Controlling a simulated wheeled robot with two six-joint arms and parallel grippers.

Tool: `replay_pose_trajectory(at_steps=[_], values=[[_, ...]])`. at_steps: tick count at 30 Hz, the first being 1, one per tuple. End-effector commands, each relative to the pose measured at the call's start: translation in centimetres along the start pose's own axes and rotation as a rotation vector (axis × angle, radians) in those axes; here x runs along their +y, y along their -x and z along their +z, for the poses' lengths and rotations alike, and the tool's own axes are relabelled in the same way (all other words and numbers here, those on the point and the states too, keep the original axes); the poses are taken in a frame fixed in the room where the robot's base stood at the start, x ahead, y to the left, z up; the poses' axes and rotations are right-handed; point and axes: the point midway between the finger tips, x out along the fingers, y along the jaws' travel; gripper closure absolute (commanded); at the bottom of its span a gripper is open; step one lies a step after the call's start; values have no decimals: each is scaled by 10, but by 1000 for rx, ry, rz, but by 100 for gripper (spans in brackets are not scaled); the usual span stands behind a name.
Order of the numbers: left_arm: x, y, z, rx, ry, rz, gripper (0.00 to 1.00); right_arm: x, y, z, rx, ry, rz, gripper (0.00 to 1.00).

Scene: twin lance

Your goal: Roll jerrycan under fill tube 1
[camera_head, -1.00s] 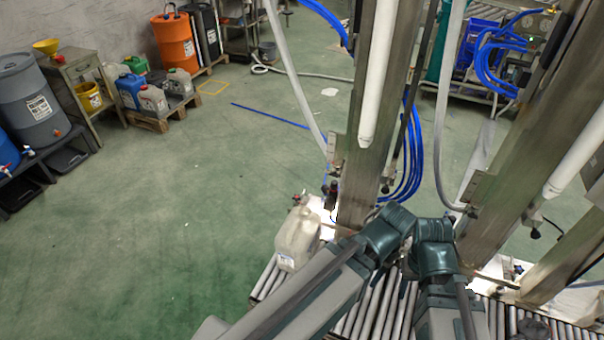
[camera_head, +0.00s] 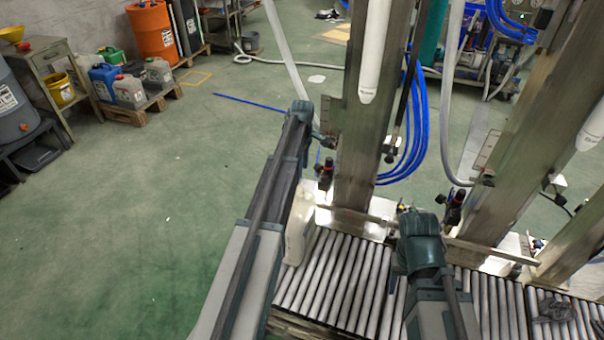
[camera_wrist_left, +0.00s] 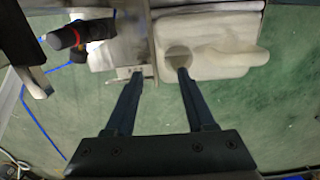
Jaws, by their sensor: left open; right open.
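The whitish jerrycan (camera_head: 297,228) stands at the left end of the roller conveyor (camera_head: 340,285), partly hidden behind my left arm. The left wrist view shows the jerrycan (camera_wrist_left: 225,55) from above, with its round opening and handle. My left gripper (camera_wrist_left: 157,73) is open; one fingertip overlaps the opening in the picture, the other is left of the jerrycan. I cannot tell whether they touch. My right gripper (camera_head: 405,212) is over the conveyor, right of the jerrycan; its fingers are hardly visible. A white fill tube (camera_head: 371,60) hangs by the near post; another (camera_head: 592,125) hangs farther right.
Steel posts (camera_head: 362,150) rise beside the conveyor, with blue hoses (camera_head: 413,130) behind. A metal rail (camera_head: 465,246) runs along the rollers. Other cans (camera_head: 130,90) stand on a pallet far left, across open green floor.

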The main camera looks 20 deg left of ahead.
Motion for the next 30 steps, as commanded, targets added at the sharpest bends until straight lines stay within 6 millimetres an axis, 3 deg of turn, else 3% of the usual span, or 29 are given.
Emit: replay_pose_trajectory(at_steps=[8, 14, 30], values=[[1, -4, -2, -1, 11, 1, 45, 0, -4, 0, 0, 0, 0, 50], [1, -18, -2, -1, 10, 1, 45, -2, -18, -1, 0, 0, 0, 50], [1, -90, -1, -1, 9, 1, 45, -8, -89, -5, 0, 0, 0, 50]])
